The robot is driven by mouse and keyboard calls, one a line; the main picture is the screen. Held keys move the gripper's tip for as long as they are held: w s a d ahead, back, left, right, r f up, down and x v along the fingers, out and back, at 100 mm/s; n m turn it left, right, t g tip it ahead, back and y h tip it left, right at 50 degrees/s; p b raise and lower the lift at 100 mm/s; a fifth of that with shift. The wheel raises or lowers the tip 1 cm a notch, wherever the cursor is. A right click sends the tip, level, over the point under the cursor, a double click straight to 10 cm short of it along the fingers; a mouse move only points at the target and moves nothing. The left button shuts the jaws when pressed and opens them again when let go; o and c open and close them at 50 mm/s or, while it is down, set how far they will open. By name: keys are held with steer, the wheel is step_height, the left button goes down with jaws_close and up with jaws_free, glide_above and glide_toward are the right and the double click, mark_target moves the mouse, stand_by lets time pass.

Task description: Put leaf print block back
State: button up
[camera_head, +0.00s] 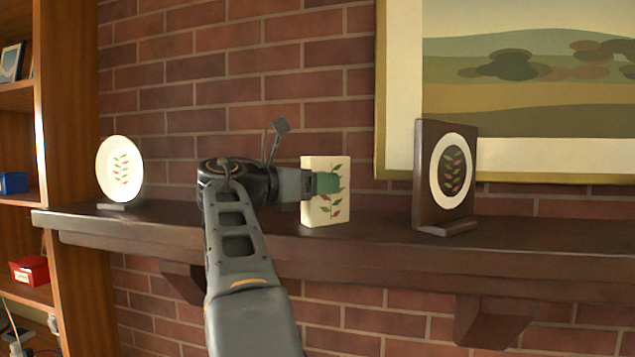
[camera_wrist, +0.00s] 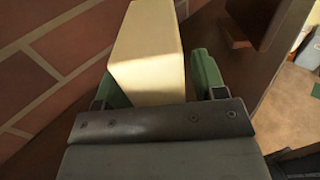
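The leaf print block (camera_head: 341,211) is cream with red and green leaves on its face. It stands upright at the middle of the dark wooden shelf; I cannot tell whether its base touches the wood. My gripper (camera_head: 327,183) reaches it from the left, with a green finger across its printed face. In the wrist view the block's plain cream side (camera_wrist: 148,82) lies between the two green fingers (camera_wrist: 158,88). The block's far face is hidden.
On the shelf (camera_head: 370,245), a round leaf plate (camera_head: 105,172) stands at the left and a dark framed leaf print (camera_head: 430,165) at the right. A large landscape painting (camera_head: 500,174) hangs behind. Bare shelf lies on both sides of the block. A wooden bookcase (camera_head: 70,130) is at far left.

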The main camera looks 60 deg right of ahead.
steer(key=shift+o, duration=0.2)
steer(key=shift+r, duration=0.3)
steer(key=shift+w+a+f, duration=0.1)
steer(key=shift+w+a, duration=0.1)
steer(key=shift+a, duration=0.15)
steer(key=v, duration=1.1)
steer(key=shift+b, duration=0.4)
steer(key=shift+w+a, duration=0.1)
